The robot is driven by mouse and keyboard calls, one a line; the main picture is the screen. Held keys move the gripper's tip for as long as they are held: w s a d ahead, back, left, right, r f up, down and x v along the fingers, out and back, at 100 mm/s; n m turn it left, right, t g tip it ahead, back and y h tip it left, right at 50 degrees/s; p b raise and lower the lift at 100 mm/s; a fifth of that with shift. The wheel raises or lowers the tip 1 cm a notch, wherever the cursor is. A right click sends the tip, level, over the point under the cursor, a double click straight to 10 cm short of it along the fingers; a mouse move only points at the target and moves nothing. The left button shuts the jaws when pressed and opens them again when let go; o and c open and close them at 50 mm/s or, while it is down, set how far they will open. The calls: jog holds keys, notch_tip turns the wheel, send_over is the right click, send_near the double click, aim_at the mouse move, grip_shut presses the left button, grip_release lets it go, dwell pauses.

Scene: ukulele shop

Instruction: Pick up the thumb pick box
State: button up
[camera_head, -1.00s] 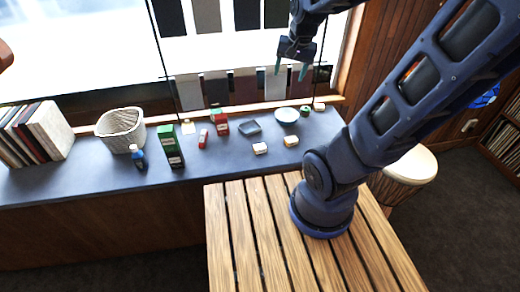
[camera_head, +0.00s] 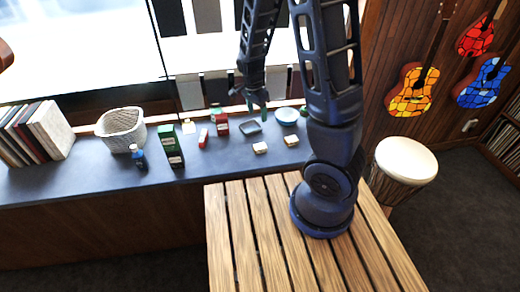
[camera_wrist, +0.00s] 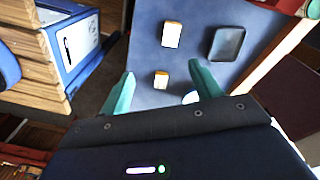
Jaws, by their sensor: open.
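Two small pale boxes with yellowish sides lie on the blue-grey counter; one is the left box (camera_head: 260,148), the other the right box (camera_head: 291,140). I cannot read which is the thumb pick box. The wrist view shows two such boxes, one farther up (camera_wrist: 172,34) and one lower (camera_wrist: 161,79). My gripper (camera_head: 257,106) hangs above the counter near the dark tray (camera_head: 250,127). In the wrist view, its teal fingers (camera_wrist: 160,69) are apart and empty, with the lower box appearing between their tips. The gripper is above that box, not around it.
A light blue bowl (camera_head: 287,115) sits right of the tray. Red boxes (camera_head: 220,125), a tall green-and-black box (camera_head: 171,147), a blue bottle (camera_head: 138,156) and a white basket (camera_head: 121,129) stand to the left. A slatted wooden surface (camera_head: 236,230) lies in front of the counter.

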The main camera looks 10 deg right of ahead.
notch_tip(320, 180, down, 11)
jog(key=w+a+m+h, duration=0.1)
jog(key=a+m+h, duration=0.2)
jog(key=m, duration=0.1)
send_over(259, 147)
jog(key=a, duration=0.2)
jog(key=shift+t+h, duration=0.3)
jog(key=shift+t, duration=0.1)
jog(key=shift+s+d+f, duration=0.1)
jog(key=shift+s+f, duration=0.1)
jog(key=shift+f, duration=1.2)
jog(key=shift+s+d+f, duration=0.1)
jog(key=shift+s+f, duration=0.05)
jog(key=shift+f, duration=1.25)
jog(key=shift+w+a+x, duration=0.15)
jog(key=shift+x, duration=1.15)
jog(key=shift+w+a+x, duration=0.1)
jog(key=shift+w+x, duration=0.05)
jog(key=shift+x, duration=1.15)
jog(key=shift+f, duration=0.1)
jog(key=shift+c, duration=0.4)
jog(key=c, duration=1)
